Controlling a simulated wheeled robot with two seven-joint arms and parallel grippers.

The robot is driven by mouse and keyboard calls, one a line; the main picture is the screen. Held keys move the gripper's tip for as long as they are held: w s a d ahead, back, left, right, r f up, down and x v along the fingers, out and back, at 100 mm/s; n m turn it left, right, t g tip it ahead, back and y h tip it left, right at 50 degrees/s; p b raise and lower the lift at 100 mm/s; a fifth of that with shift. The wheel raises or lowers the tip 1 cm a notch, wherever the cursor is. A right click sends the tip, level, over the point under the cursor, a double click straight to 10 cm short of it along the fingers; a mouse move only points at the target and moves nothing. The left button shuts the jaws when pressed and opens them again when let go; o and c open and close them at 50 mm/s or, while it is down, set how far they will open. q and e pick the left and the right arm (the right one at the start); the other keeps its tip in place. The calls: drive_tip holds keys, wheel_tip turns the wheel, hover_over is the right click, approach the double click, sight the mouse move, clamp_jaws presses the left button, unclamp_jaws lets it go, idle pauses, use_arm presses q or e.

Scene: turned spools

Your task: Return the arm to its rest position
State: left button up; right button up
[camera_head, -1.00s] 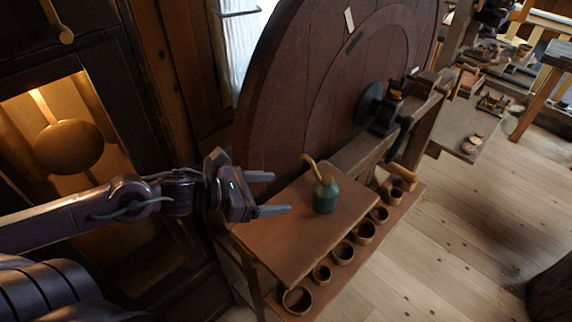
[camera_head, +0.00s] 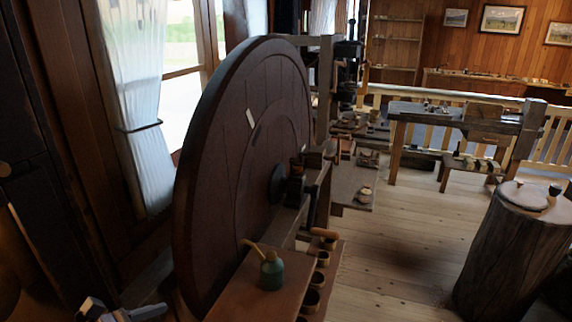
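My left gripper (camera_head: 138,312) shows at the bottom left edge of the head view, partly cut off by the frame. One light finger reaches to the right, and the other finger cannot be made out clearly. I see nothing held in the visible part. It is left of the wooden bench (camera_head: 240,297), apart from the green oil can (camera_head: 271,272) with its brass spout, which stands upright on the bench. My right gripper is not in view.
A large dark wooden wheel (camera_head: 222,190) stands behind the bench. Several small round cups (camera_head: 311,300) sit on a lower shelf at the bench's right side. A tree-stump block (camera_head: 515,250) stands at the right. The plank floor (camera_head: 410,255) between is clear.

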use_arm(q)
drive_tip(key=s+a+f+n+y, duration=0.25)
drive_tip(key=f+n+y, duration=0.2)
drive_tip(key=n, duration=0.75)
drive_tip(key=s+a+f+n+y, duration=0.1)
drive_tip(key=a+f+n+y, duration=0.3)
drive_tip(key=n, duration=0.9)
drive_tip(key=s+d+f+n+g, duration=0.1)
drive_tip(key=s+d+n+g, duration=0.7)
drive_tip(key=n, duration=1)
wheel_tip(320, 180, down, 33)
drive_tip(key=s+d+b, duration=0.1)
drive_tip(key=s+b, duration=0.2)
drive_tip(key=b, duration=0.2)
drive_tip(key=s+a+f+b, duration=0.1)
drive_tip(key=s+f, duration=0.9)
drive_tip(key=f, duration=0.2)
drive_tip(key=s+a+f+m+g+b, duration=0.1)
drive_tip(key=s+a+f+b, duration=0.1)
drive_tip(key=s+f, duration=0.7)
wheel_tip(320, 180, down, 3)
drive_tip(key=shift+s+a+f+b, duration=0.1)
drive_tip(key=shift+s+a+b, duration=0.1)
drive_tip(key=shift+s+b, duration=0.15)
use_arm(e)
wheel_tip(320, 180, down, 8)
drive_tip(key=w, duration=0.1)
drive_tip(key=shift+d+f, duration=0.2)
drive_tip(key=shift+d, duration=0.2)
